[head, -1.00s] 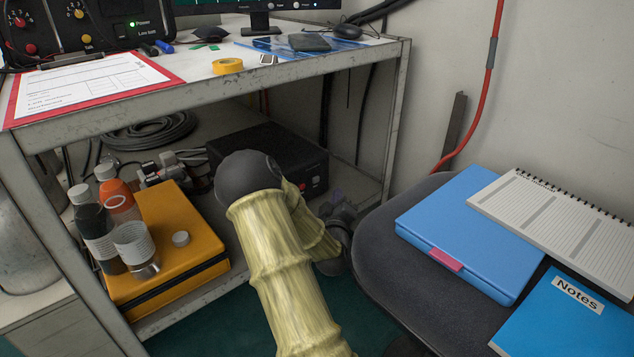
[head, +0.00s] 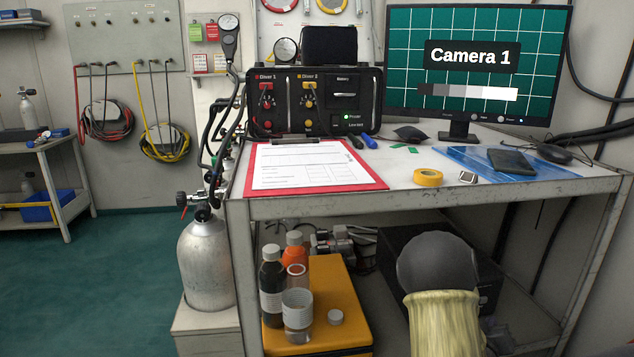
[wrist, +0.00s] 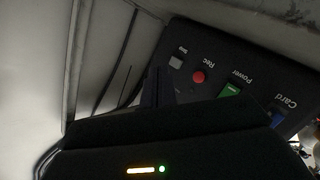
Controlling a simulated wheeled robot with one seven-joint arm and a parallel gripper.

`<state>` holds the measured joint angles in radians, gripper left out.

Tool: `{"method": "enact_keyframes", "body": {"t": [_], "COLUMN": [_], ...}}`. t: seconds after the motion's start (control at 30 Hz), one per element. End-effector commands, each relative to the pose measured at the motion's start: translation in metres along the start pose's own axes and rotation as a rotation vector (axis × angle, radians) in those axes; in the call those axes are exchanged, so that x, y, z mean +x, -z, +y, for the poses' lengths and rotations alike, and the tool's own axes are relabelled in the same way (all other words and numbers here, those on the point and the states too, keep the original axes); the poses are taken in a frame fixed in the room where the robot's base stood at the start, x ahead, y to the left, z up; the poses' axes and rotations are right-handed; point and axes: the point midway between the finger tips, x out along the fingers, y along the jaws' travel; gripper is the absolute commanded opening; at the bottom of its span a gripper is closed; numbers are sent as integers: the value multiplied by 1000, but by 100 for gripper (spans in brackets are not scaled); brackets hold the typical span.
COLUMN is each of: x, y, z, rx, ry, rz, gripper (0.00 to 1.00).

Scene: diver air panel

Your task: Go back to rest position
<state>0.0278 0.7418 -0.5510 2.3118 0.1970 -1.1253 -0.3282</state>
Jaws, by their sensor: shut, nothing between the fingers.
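My gripper (wrist: 160,88) shows in the wrist view as dark fingers, together and empty, above its black body with a lit strip. Beyond it is a black recorder box (wrist: 215,75) with a red Rec button, a green Power button and a Card label, seen upside down. In the head view my arm rises at the lower right, its dark rounded joint and yellowish sleeve in front of the bench's lower shelf. It partly covers the black box (head: 398,252) there. My gripper is hidden in the head view.
The bench (head: 430,204) holds a clipboard (head: 310,165), yellow tape (head: 428,178), diver panel (head: 300,100) and monitor (head: 480,70). Below, bottles (head: 271,290) stand on an orange case (head: 340,300). A gas cylinder (head: 205,265) stands left; the green floor (head: 110,280) beyond is open.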

Motion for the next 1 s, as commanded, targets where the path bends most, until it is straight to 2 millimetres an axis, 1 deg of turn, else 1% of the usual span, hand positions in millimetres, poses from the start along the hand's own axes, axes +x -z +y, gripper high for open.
{"method": "enact_keyframes", "body": {"t": [0.03, 0.17, 0.27, 0.37, 0.4, 0.47, 0.53, 0.57, 0.6, 0.67, 0.7, 0.8, 0.87, 0.9, 1.0], "x": [-14, -47, -80, -118, -134, -161, -193, -206, -225, -250, -266, -302, -321, -334, -362], "y": [22, 46, 66, 87, 95, 107, 121, 126, 132, 140, 144, 152, 156, 159, 164], "z": [2, -15, -27, -36, -39, -41, -42, -42, -41, -38, -35, -26, -21, -16, -3], "rx": [49, 147, 199, 231, 239, 241, 235, 229, 218, 200, 184, 142, 115, 98, 49], "ry": [53, 199, 312, 425, 469, 534, 605, 633, 669, 715, 741, 794, 818, 831, 858], "rz": [-44, -174, -271, -364, -401, -455, -518, -544, -578, -625, -656, -720, -755, -777, -827], "gripper": [0, 0, 0, 0, 0, 0, 0, 0, 0, 0, 0, 0, 0, 0, 0]}}
